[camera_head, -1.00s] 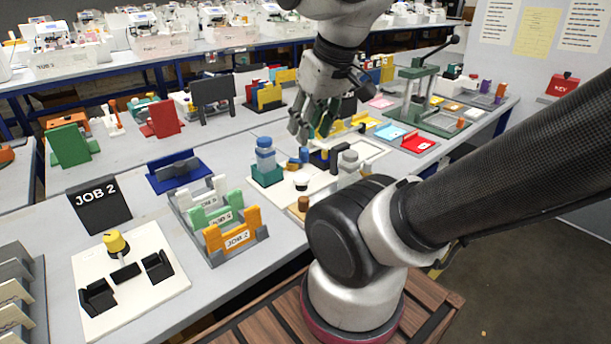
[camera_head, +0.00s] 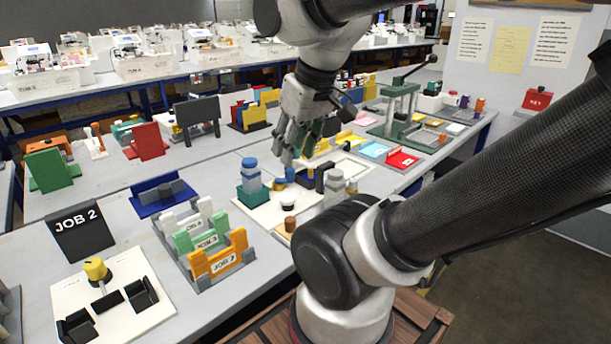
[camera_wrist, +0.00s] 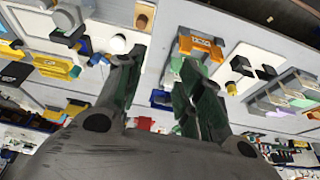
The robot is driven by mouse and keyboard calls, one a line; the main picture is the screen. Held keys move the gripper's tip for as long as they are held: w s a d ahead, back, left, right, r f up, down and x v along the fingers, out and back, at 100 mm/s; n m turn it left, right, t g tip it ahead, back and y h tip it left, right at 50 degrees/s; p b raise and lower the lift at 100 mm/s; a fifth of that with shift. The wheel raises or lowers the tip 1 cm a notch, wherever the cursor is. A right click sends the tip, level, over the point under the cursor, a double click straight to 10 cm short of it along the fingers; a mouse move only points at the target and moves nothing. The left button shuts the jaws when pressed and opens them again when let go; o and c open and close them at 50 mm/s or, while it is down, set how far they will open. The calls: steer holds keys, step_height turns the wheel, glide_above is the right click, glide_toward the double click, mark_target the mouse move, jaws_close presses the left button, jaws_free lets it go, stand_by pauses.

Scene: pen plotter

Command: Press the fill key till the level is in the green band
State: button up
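A cream board (camera_head: 262,214) lies on the bench in the middle of the head view. On it are a blue-capped bottle (camera_head: 250,175) in a teal holder (camera_head: 254,195), a white dome (camera_head: 288,199) on a dark base and a brown cylinder (camera_head: 290,225). The white dome (camera_wrist: 117,44) also shows in the wrist view. I cannot tell which part is the fill key, and I cannot make out a level or green band. My gripper (camera_head: 292,152) is above the board's far side, fingers pointing down. In the wrist view its fingers (camera_wrist: 165,82) are apart with nothing between them.
A JOB 2 sign (camera_head: 80,230) and a yellow-knobbed panel (camera_head: 97,270) stand at left. Upright job racks (camera_head: 215,262) stand left of the board. A green lever press (camera_head: 400,108) stands at back right.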

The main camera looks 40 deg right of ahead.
jaws_close()
stand_by(1.4)
